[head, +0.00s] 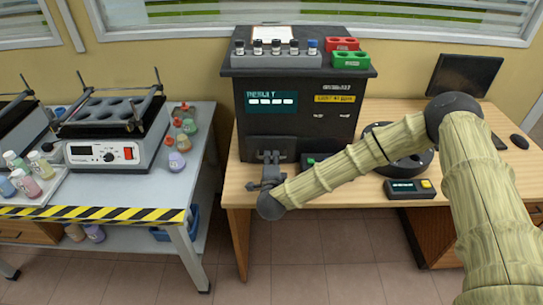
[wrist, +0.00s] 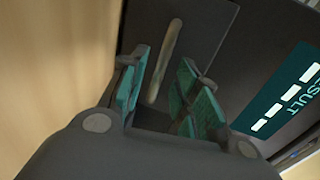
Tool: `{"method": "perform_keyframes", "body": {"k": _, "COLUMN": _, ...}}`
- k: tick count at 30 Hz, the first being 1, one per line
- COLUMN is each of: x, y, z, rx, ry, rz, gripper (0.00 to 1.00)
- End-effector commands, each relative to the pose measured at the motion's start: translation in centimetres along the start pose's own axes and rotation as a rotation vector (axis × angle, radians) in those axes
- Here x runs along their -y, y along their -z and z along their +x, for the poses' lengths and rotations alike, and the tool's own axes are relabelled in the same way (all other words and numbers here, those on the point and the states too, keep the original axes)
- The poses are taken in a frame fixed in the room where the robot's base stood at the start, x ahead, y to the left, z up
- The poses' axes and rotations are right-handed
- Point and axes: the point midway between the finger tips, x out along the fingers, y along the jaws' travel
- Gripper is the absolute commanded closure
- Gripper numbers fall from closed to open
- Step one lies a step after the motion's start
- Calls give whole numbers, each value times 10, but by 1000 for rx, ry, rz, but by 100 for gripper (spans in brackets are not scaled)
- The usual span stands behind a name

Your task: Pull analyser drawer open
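The analyser (head: 345,130) is a dark box on the wooden desk, with a "RESULT" display (head: 271,102) on its front. Its drawer front (head: 258,145) is a dark panel low on the left of that face. In the head view the drawer looks shut, close to flush. My gripper (head: 270,160) is right in front of the drawer. In the wrist view my gripper (wrist: 163,92) is open, with teal pads on both fingers. The drawer's pale bar handle (wrist: 167,58) lies between the fingers, with visible gaps at the pads. The drawer panel also shows there (wrist: 200,25).
A vial rack (head: 277,58) and red (head: 342,44) and green (head: 350,60) holders sit on the analyser. A black round device (head: 405,165) and a small display box (head: 409,189) are on the desk at right. A grey bench (head: 130,185) with bottles stands at left, across a gap.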

Motion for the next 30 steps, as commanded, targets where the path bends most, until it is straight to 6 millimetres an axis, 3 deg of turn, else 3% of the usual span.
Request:
{"method": "perform_keyframes", "body": {"k": 7, "x": 0, "y": 0, "z": 24, "rx": 0, "ry": 0, "rz": 0, "gripper": 69}}
{"method": "perform_keyframes", "body": {"k": 18, "x": 0, "y": 0, "z": 28, "rx": 1, "ry": -1, "rz": -1, "gripper": 69}}
{"method": "perform_keyframes", "body": {"k": 19, "x": 0, "y": 0, "z": 28, "rx": 1, "ry": -1, "rz": -1, "gripper": 71}}
{"method": "perform_keyframes", "body": {"k": 24, "x": -1, "y": 0, "z": 28, "rx": 1, "ry": -1, "rz": -1, "gripper": 100}}
{"method": "perform_keyframes", "body": {"k": 30, "x": -1, "y": 0, "z": 28, "rx": 1, "ry": -1, "rz": -1, "gripper": 100}}
